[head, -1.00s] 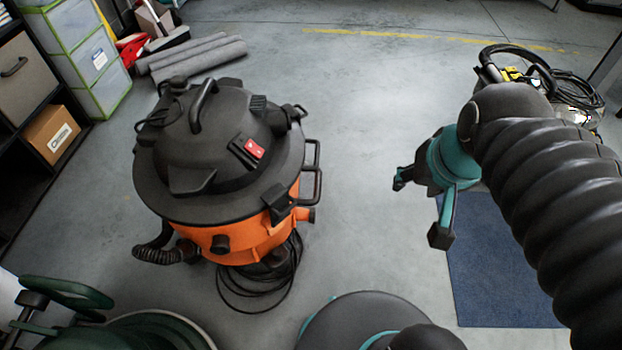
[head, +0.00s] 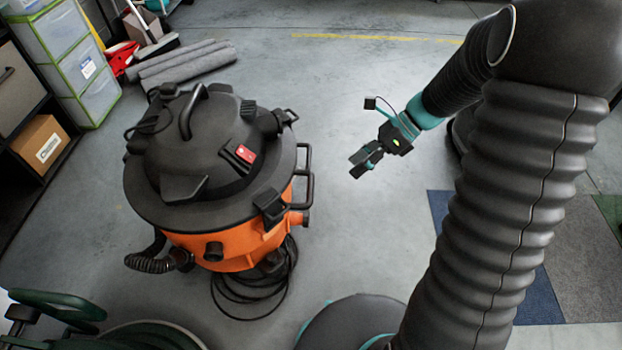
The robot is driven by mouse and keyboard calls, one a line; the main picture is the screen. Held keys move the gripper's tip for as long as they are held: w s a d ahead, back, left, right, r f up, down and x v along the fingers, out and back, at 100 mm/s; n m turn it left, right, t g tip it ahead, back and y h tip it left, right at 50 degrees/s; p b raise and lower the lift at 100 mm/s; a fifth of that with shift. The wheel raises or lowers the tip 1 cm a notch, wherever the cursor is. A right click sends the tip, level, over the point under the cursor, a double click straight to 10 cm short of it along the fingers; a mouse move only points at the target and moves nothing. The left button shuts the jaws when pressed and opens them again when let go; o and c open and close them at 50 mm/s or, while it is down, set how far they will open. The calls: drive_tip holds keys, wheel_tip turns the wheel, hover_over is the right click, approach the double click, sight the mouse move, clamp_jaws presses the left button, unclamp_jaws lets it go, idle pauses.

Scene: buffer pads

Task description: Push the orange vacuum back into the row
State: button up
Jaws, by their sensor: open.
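The orange vacuum (head: 235,250) stands upright on the floor left of centre, with a black domed lid, a top handle and a red switch. A metal-looking dark side handle sticks out on its right side. A black hose curls at its lower left and a black cord lies coiled at its base. My gripper (head: 361,162) is open and empty, in the air to the right of the vacuum and clear of its side handle.
Grey rolls (head: 185,66) lie behind the vacuum. Clear drawers (head: 88,68) and a shelf with a cardboard box (head: 42,143) stand at the left. A green object (head: 55,304) is at the lower left. Blue and grey mats (head: 530,298) lie at the right. The floor behind my gripper is clear.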

drive_tip(key=w+f+m+y, duration=0.4)
drive_tip(key=w+f+m, duration=0.2)
drive_tip(key=f+m, duration=0.3)
drive_tip(key=m+t+y, duration=0.3)
drive_tip(key=m, duration=0.4)
approach(311, 189)
drive_tip(key=a+f, duration=0.1)
drive_tip(key=a, duration=0.2)
drive_tip(key=w+a+f, duration=0.1)
drive_tip(key=a, duration=0.2)
drive_tip(key=a+f, duration=0.1)
drive_tip(key=a, duration=0.2)
drive_tip(key=shift+w+a, duration=0.25)
drive_tip(key=shift+a, duration=0.15)
clamp_jaws()
